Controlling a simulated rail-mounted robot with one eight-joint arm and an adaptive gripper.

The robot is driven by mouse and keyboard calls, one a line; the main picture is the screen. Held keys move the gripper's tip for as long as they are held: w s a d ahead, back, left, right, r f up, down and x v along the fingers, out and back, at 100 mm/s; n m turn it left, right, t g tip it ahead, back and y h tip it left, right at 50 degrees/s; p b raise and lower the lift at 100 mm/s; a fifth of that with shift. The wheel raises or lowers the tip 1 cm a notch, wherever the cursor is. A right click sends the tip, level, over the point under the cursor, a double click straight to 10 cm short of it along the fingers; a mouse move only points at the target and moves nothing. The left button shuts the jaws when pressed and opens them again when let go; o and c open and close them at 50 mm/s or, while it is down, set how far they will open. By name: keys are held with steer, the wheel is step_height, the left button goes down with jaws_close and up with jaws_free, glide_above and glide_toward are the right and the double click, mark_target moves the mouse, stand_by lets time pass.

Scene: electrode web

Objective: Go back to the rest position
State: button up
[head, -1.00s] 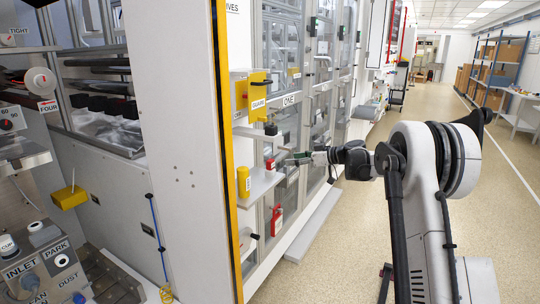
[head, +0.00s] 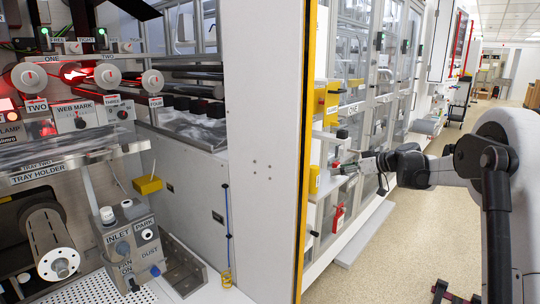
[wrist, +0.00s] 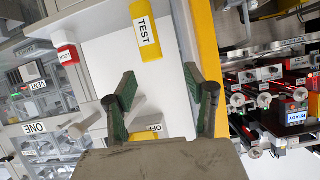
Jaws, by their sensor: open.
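My gripper (head: 347,169) is at the end of my outstretched arm, close in front of the small white shelf on the cabinet side. In the wrist view my gripper (wrist: 160,85) shows two dark green fingers spread apart with nothing held between them. A yellow block marked TEST (wrist: 145,32) stands on the white shelf surface (wrist: 108,58) beyond the fingertips. A red cap marked LOCK (wrist: 67,52) lies left of the fingers. A switch labelled OFF (wrist: 154,127) shows between the finger bases, partly hidden by the gripper body.
The white cabinet panel with a yellow edge (head: 305,130) stands left of my arm. A red tag (head: 338,218) hangs below the shelf. The aisle floor (head: 400,250) is open.

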steer(key=s+a+r+m+g+h, duration=0.1)
steer(key=s+a+r+m+h, duration=0.15)
steer(key=s, duration=0.65)
steer(key=s+a+r+m+h, duration=0.1)
steer(key=s+a, duration=0.2)
steer(key=s, duration=0.6)
steer(key=s+a+r+m+g+h, duration=0.1)
steer(key=s+a+r+h, duration=0.1)
steer(key=s, duration=0.7)
steer(key=s+d+f+m+h, duration=0.1)
steer(key=s+f, duration=0.4)
steer(key=s, duration=0.8)
steer(key=s+d+f+m+h, duration=0.1)
steer(key=s+f+m+h, duration=0.2)
steer(key=s, duration=0.9)
step_height(320, 180, down, 2)
steer(key=shift+s+f, duration=0.1)
steer(key=shift+s, duration=0.3)
steer(key=shift+d, duration=0.1)
steer(key=shift+c, duration=0.5)
